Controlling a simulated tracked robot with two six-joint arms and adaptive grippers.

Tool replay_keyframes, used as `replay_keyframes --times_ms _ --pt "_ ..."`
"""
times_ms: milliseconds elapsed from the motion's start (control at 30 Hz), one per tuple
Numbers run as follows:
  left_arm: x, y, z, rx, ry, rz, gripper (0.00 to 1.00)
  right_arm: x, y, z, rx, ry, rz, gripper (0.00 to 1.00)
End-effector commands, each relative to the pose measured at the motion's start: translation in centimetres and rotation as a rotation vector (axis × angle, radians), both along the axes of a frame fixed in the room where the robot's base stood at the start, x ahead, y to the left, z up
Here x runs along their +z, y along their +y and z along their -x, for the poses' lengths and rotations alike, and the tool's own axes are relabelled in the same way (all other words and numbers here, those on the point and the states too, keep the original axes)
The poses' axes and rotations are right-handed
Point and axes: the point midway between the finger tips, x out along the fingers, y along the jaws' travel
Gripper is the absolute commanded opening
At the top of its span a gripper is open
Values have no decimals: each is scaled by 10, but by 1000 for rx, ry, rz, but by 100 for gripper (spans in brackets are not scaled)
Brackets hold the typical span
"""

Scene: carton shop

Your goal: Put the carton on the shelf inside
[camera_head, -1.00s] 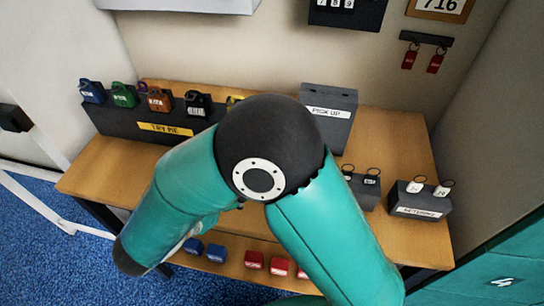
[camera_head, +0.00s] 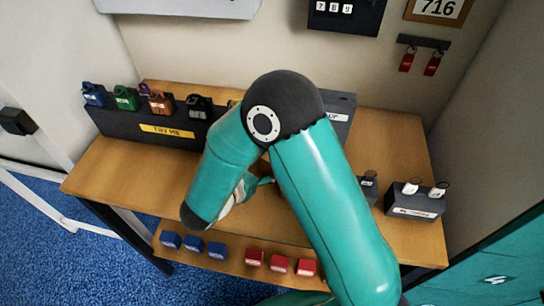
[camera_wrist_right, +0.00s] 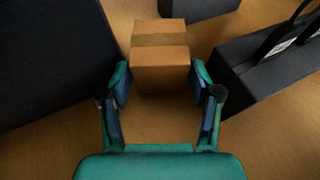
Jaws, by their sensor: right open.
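A small brown carton (camera_wrist_right: 160,50) with a darker tape band stands on the wooden tabletop in the right wrist view. My right gripper (camera_wrist_right: 160,88) is open, with a finger on each side of the carton's near part. Whether the fingers touch it cannot be told. In the head view my right arm bends over the table and hides the carton; part of the right gripper (camera_head: 262,182) shows beside the forearm. The table's lower shelf (camera_head: 230,262) holds blue blocks (camera_head: 193,244) and red blocks (camera_head: 280,264). My left gripper is not in view.
A black padlock rack (camera_head: 120,122) labelled TRY ME stands at the table's back left. A grey box (camera_head: 343,130), partly hidden, stands behind my arm. Dark holders with tags (camera_head: 415,203) are at the right. Bare tabletop (camera_head: 120,170) lies at the left front.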

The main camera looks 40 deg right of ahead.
Motion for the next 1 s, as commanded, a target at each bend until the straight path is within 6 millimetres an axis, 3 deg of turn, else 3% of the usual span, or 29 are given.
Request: replay_keyframes --times_ms 167,467,767,1000 --pt "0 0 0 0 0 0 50 0 0 0 1 0 0 64" --pt "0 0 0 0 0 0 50 0 0 0 1 0 0 17" --pt "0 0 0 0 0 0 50 2 0 -1 1 -2 -1 16" --pt "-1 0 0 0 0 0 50 19 1 -1 1 -5 -1 16"
